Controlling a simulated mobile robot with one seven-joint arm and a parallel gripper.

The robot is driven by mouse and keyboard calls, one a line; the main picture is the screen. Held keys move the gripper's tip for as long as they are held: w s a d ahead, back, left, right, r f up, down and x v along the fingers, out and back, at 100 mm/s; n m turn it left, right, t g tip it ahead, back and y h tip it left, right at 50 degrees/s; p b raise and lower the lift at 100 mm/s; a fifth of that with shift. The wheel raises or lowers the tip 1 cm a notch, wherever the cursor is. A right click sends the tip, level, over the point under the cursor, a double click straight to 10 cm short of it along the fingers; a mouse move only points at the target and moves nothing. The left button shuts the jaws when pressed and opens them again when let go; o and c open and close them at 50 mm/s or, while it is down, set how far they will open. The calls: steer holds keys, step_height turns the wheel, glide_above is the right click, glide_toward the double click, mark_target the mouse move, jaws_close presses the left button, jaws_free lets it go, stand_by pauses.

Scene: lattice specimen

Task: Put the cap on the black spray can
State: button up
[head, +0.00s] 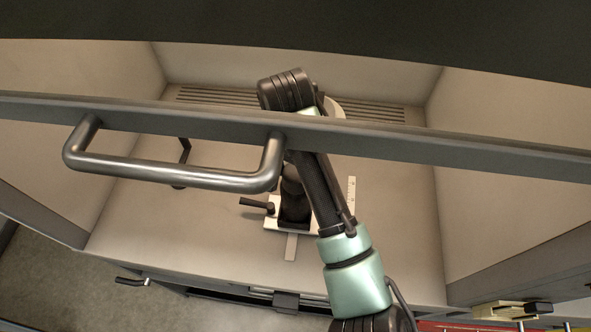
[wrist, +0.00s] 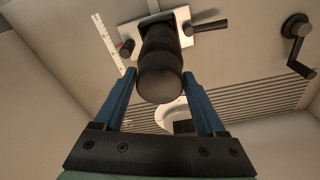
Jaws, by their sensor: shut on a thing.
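In the wrist view my gripper (wrist: 160,78) has its two blue fingers on either side of a dark, rounded piece (wrist: 160,84), which looks like the cap; it is shut on it. Directly beyond it a black, stepped body, seemingly the spray can (wrist: 158,42), stands in a pale clamp plate (wrist: 200,22). The two dark shapes line up and overlap, so I cannot tell whether they touch. In the head view the dark can (head: 294,208) rises from the plate (head: 270,226); my arm and the sash bar hide my gripper and the cap.
A cabinet sash bar with a metal handle (head: 170,180) crosses in front of my arm. A crank (head: 184,150) stands left of the clamp, and a ruler (head: 352,192) lies at its right. Slotted vents (head: 385,112) line the back.

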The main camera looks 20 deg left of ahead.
steer(key=shift+s+f, duration=0.1)
steer(key=shift+f, duration=0.05)
steer(key=o, duration=1.2)
steer(key=shift+r, duration=0.2)
steer(key=r+p, duration=0.5)
steer(key=shift+s+p, duration=0.2)
steer(key=shift+p, duration=0.1)
steer(key=shift+f, duration=0.15)
